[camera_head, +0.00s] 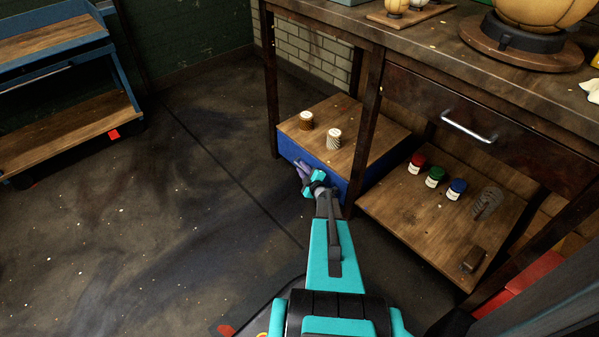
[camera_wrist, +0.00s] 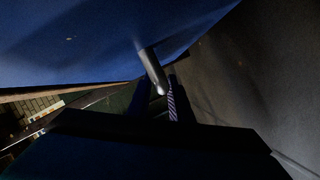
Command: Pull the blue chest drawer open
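The blue chest (camera_head: 305,158) stands low under the left part of the workbench, with a wooden top and a blue front. In the wrist view its blue face (camera_wrist: 70,40) fills the upper left, and a grey metal bar handle (camera_wrist: 152,70) sticks out from it. My gripper (camera_head: 304,172) is at the blue front, low down. In the wrist view my gripper (camera_wrist: 160,100) is dark, with a striped strip beside the handle's end. The handle's end lies close to the fingers; whether they touch or grip it is too dark to tell. I see no open gap at the drawer.
Two small jars (camera_head: 320,130) stand on the chest's top. To the right are a lower wooden shelf (camera_head: 400,215) with paint jars and a closed bench drawer with a metal handle (camera_head: 468,127). A blue shelf rack (camera_head: 60,100) is at the left. The floor (camera_head: 180,220) between is clear.

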